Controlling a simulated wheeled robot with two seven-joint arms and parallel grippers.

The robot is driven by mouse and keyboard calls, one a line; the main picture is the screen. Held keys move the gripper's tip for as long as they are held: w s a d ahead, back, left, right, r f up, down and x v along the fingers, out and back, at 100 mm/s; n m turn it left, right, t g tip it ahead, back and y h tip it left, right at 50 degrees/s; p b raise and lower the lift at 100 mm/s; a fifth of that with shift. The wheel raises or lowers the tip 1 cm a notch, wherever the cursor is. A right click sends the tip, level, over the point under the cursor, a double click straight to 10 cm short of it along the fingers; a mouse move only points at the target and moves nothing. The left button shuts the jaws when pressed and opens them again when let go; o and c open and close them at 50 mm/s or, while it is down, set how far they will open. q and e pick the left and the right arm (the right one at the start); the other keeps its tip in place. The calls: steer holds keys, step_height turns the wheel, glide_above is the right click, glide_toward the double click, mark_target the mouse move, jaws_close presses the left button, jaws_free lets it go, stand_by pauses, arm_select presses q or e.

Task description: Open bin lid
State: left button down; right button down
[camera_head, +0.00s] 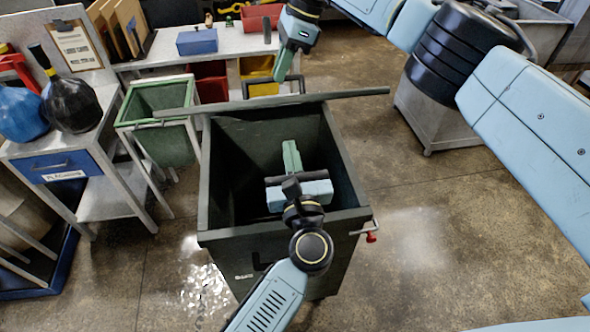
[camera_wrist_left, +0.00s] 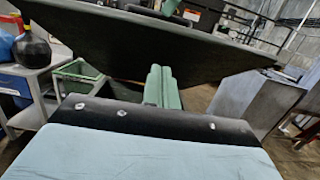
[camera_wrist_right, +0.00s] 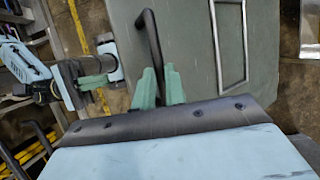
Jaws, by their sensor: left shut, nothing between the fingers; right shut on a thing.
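The dark green bin (camera_head: 222,236) stands in the middle of the head view with its top open. Its lid (camera_head: 345,95) is raised at the back rim and seen nearly edge-on; its dark underside (camera_wrist_left: 110,35) fills the top of the left wrist view. My right gripper (camera_head: 281,70) is behind the lid, shut on the black bar handle (camera_wrist_right: 152,40) on the lid's outer face (camera_wrist_right: 195,60). My left gripper (camera_head: 291,152) is shut and empty over the bin opening, in front of the lid. Its closed green fingers (camera_wrist_left: 161,85) point toward the underside.
A side table (camera_head: 115,110) with a blue bag and a black bag stands at left. A green open container (camera_head: 160,98) is beside it. A workbench (camera_head: 225,45) with red and yellow bins is behind. A grey cabinet (camera_head: 435,125) stands at right. The floor right of the bin is clear.

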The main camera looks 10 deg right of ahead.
steer(key=shift+w+d+f, duration=0.15)
steer(key=shift+d+f, duration=0.05)
steer(key=shift+f, duration=0.05)
arm_select(q)
steer(key=w+r, duration=0.3)
steer(key=w, duration=0.2)
steer(key=shift+w+r, duration=0.35)
steer(key=shift+w, duration=0.05)
